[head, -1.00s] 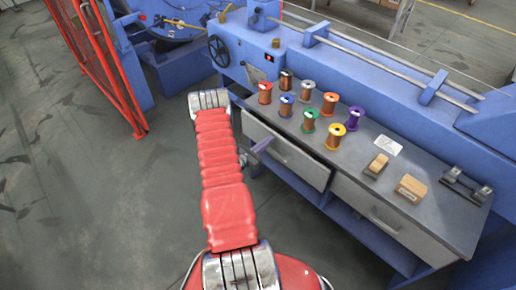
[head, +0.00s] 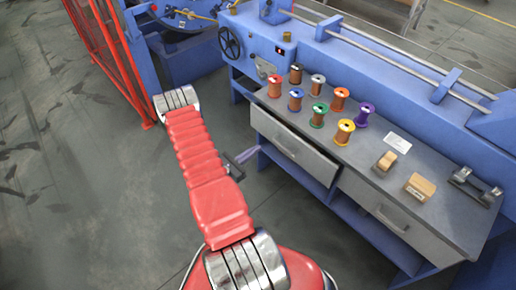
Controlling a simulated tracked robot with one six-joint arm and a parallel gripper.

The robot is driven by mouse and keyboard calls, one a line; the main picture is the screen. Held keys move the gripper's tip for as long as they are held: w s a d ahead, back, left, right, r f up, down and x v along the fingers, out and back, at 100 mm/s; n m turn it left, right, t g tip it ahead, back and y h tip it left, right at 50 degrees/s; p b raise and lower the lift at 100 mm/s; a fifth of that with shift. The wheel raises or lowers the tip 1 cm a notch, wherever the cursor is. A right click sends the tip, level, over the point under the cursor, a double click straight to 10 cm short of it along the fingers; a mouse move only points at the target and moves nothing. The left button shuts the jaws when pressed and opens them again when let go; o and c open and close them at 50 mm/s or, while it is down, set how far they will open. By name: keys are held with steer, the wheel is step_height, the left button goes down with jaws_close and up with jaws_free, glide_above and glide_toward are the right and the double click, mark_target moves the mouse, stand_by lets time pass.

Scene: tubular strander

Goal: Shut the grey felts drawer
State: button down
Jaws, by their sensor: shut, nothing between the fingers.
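The grey drawer (head: 290,143) on the left of the bench stands partly out, with a dark gap showing at its right end. It has a bar handle on its front; no label is readable and its contents are hidden. My gripper (head: 254,150) is mostly hidden behind my red-sleeved arm. Only its lavender tip and a dark part show, to the left of the drawer front. The tip looks shut and empty, apart from the drawer.
A second grey drawer (head: 386,214) is on the right. Several wire spools (head: 318,115), two wooden blocks (head: 420,187) and a white card (head: 397,143) are on the bench top (head: 360,170). A red mesh fence (head: 105,60) stands at the left. Open floor lies left of the bench.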

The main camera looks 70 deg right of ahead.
steer(key=c, duration=2.5)
jaws_free()
steer(key=shift+c, duration=0.2)
